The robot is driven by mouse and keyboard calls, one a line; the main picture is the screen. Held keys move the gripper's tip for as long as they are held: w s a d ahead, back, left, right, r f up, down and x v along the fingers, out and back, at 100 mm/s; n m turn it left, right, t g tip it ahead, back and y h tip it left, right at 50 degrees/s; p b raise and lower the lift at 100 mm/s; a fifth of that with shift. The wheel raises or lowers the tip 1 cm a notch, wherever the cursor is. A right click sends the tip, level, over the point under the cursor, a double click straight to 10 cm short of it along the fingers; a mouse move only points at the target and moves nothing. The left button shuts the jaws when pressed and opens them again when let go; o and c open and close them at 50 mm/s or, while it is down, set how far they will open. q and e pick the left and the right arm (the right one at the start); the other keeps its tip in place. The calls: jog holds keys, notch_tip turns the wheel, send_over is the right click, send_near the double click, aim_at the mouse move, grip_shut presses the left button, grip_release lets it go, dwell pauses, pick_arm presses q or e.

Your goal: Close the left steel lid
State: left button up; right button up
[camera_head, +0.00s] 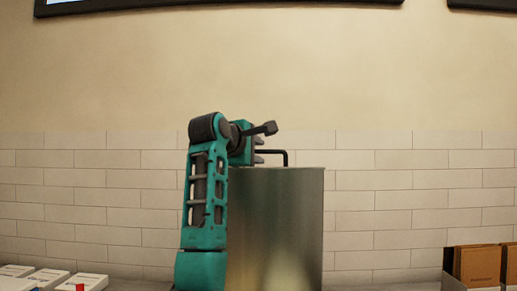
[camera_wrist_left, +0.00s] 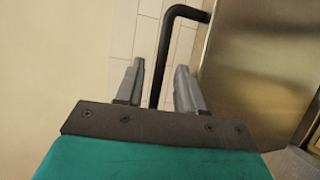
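A brushed steel surface (camera_head: 276,225) stands upright in the middle of the head view, and I take it to be the left steel lid, raised. A bent black handle (camera_head: 272,152) shows just above its top edge. My left gripper (camera_head: 260,150) is beside the handle's left end. In the left wrist view, my left gripper (camera_wrist_left: 160,70) is open, with a finger on each side of the black handle (camera_wrist_left: 166,45). A gap shows beside the bar, so the fingers are not closed on it. The steel (camera_wrist_left: 262,65) fills the right there. My right gripper is not in view.
A tiled wall (camera_head: 420,205) stands behind. White boxes (camera_head: 45,278) lie at the lower left. A holder with brown packets (camera_head: 480,265) stands at the lower right. A strip of counter (camera_head: 385,287) shows between the steel and the holder.

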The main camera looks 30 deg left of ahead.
pick_arm(q)
jog(key=shift+x, duration=0.9)
grip_shut()
